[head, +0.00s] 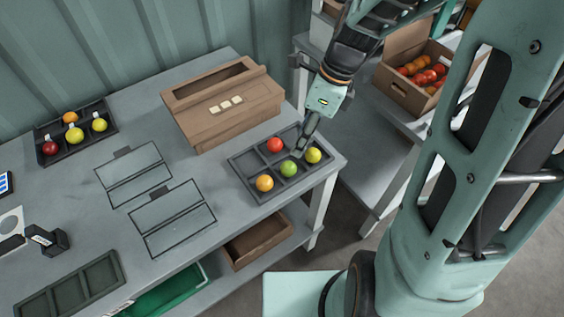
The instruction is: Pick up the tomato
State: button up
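A dark compartment tray (241,165) at the table's right end holds a red tomato (275,145), an orange tomato (265,183), a green tomato (289,168) and a yellow-green tomato (313,155). My gripper (299,153) points down into the tray from the upper right. Its fingers are just behind the green tomato and left of the yellow-green one. I see the fingers from the side, so their gap and any contact with a tomato are hidden.
A cardboard box (213,130) stands behind the tray. Another dark tray (75,150) with several tomatoes is at the left. An empty tray (35,306) lies at the front. A tomato crate (397,92) stands at the upper right. The outlined mid-table is clear.

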aim_at(290, 164)
jog(key=b+x, duration=0.1)
jog(key=x, duration=0.9)
jog(key=shift+s+d+f, duration=0.1)
jog(key=shift+s, duration=0.05)
jog(key=shift+c, duration=0.4)
jog(key=c, duration=0.5)
